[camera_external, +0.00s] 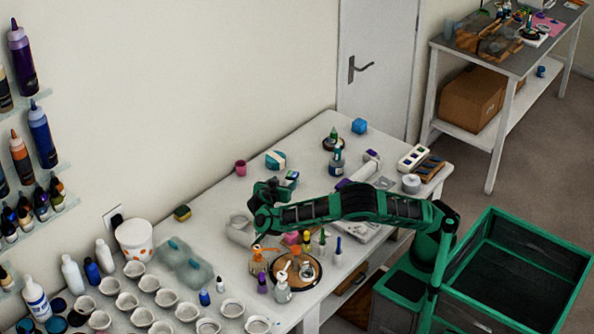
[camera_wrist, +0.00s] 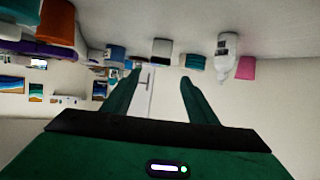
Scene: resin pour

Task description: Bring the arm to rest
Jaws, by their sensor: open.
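My arm reaches left from its base over the white table (camera_external: 335,125) in the external view. It is bent at the elbow, with the wrist end above the middle of the table. My gripper (camera_wrist: 160,76) is open in the wrist view, its two green fingers apart with nothing between them. The wrist view is upside down, with the tabletop along its upper edge and the wall and door below. In the external view the gripper is small and dark, and its fingertips are hard to make out.
A round tray (camera_external: 318,275) with small bottles stands in front of the arm. Several pale cups (camera_external: 127,301) and a white bucket (camera_external: 135,240) are at left. In the wrist view, a white bottle (camera_wrist: 226,52) stands beyond the fingers.

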